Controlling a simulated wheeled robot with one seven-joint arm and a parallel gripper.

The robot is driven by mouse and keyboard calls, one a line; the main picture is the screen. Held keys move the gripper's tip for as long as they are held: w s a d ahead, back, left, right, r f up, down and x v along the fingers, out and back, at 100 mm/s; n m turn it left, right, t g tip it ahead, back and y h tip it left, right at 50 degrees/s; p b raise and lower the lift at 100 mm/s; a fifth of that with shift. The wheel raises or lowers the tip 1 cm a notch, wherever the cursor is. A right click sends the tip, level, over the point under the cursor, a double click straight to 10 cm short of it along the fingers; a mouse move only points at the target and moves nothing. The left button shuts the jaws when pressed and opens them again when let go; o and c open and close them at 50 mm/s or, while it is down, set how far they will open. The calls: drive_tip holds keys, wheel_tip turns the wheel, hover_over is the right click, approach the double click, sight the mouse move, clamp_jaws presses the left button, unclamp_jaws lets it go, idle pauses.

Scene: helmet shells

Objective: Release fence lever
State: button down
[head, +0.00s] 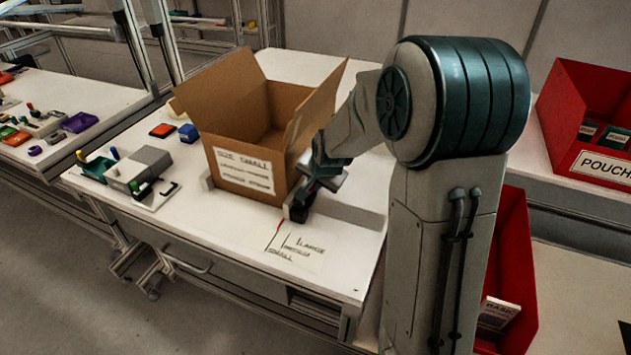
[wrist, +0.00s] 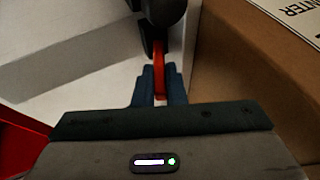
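The fence lever (wrist: 160,62) is a red bar hanging from a dark rounded mount (wrist: 165,14) in the wrist view. My gripper (wrist: 160,82) has its two dark blue fingers close on either side of the lever's lower part, with no clear gap seen, so it looks shut on it. My gripper largely hides the lever there.
The box stands on a white table (head: 225,234) with its flaps up. A label sheet (head: 297,245) lies in front of it. A grey device (head: 140,168) and small coloured parts are to the left. Red bins (head: 585,130) stand at the right.

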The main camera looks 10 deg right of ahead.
drive_tip(key=shift+a+g, duration=0.25)
drive_tip(key=shift+g, duration=0.05)
drive_tip(key=shift+w+r+h, duration=0.1)
drive_tip(key=shift+w+h, duration=0.05)
drive_tip(key=shift+h, duration=0.25)
idle(0.4)
drive_tip(key=c, duration=1.5)
unclamp_jaws()
drive_tip(key=v, duration=1.3)
drive_tip(key=shift+r, duration=0.4)
